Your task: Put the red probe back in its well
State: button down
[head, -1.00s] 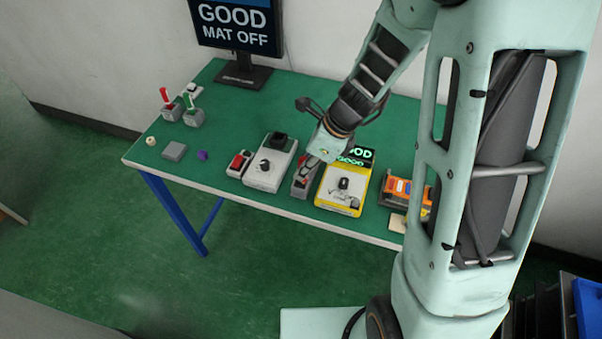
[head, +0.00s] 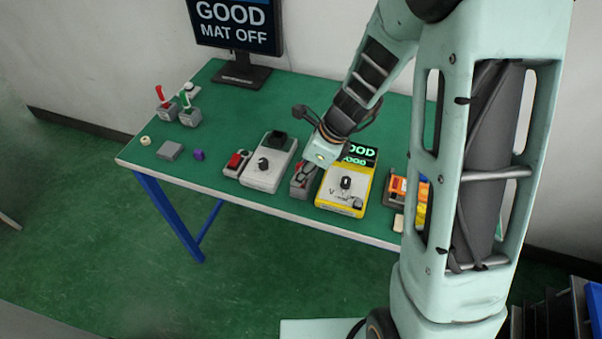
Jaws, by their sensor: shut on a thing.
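My gripper (head: 308,172) is at the far end of the arm, low over a small grey block with a hollow (head: 302,188), left of the yellow meter. It is shut on a small red piece (head: 299,167), which I take to be the red probe. Only a little red shows; the fingers hide the rest. I cannot tell whether the probe is inside the block's well or just above it. A similar grey block with a red part (head: 235,160) stands further left, apart from my gripper.
The yellow meter (head: 333,200) with a lit "GOOD" screen stands close on the right. A grey box with a black knob (head: 258,180) stands on the left. The orange device (head: 396,187) is partly behind my arm. The monitor (head: 237,27) reads "GOOD MAT OFF".

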jog(key=c, duration=1.9)
grip_release()
jog(key=shift+f, duration=0.15)
jog(key=shift+d+r, duration=0.15)
jog(key=shift+r, duration=0.45)
jog(key=p+v, duration=0.2)
jog(key=v, duration=0.9)
jog(key=shift+r, duration=0.1)
